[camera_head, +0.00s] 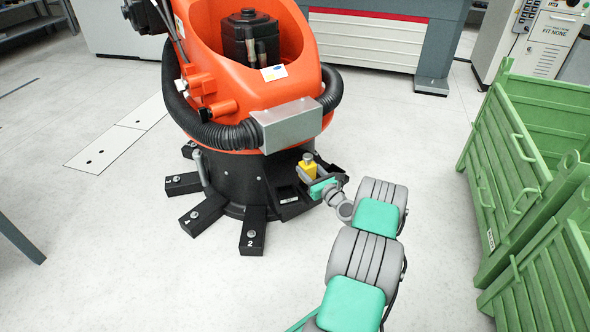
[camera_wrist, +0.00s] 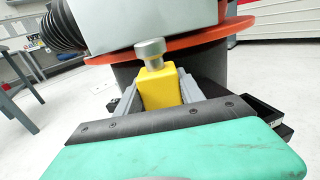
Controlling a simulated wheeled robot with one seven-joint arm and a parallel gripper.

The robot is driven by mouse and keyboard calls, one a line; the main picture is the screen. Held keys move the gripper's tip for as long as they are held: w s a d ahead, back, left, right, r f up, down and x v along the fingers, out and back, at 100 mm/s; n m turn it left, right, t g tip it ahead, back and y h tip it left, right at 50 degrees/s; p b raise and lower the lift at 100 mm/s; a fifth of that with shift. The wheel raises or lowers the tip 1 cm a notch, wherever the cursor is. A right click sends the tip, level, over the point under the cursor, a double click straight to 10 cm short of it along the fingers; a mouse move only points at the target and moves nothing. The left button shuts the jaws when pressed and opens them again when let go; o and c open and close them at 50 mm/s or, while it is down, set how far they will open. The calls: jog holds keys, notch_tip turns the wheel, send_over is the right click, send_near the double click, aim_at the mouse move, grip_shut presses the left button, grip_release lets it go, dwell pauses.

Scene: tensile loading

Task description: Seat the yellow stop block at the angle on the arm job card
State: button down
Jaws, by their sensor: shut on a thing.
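The yellow stop block (camera_head: 307,168) with a metal knob on top is at the right side of the orange arm's black base (camera_head: 232,178). My gripper (camera_head: 311,175) is shut on the block. In the wrist view the yellow block (camera_wrist: 158,87) stands between the two grey fingers of my gripper (camera_wrist: 158,92), its knob pointing up. The base has black radial feet; one is marked 2 (camera_head: 252,238), and others lie to its left. A small card (camera_head: 274,73) is on the orange arm; its writing is too small to read. Whether the block touches the base is hidden.
A grey metal box (camera_head: 290,125) and a black corrugated hose (camera_head: 225,135) overhang the base near my gripper. A black tray-like part (camera_head: 290,200) lies beside the base. Green crates (camera_head: 500,190) stand at the right.

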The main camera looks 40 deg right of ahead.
aim_at(313, 179)
jog(key=shift+s+d+f+b, duration=0.25)
jog(key=shift+d+f+b, duration=0.2)
jog(key=shift+d+f, duration=0.45)
notch_tip(313, 179, down, 3)
jog(key=shift+d+f+b, duration=0.15)
jog(key=shift+f+b, duration=0.05)
jog(key=shift+b, duration=1)
jog(key=shift+r, duration=0.2)
jog(key=shift+s+f, duration=0.1)
jog(key=shift+f, duration=0.1)
jog(key=c, duration=1.2)
grip_release()
jog(key=shift+f, duration=0.2)
jog(key=o, duration=0.5)
jog(key=shift+r, duration=0.15)
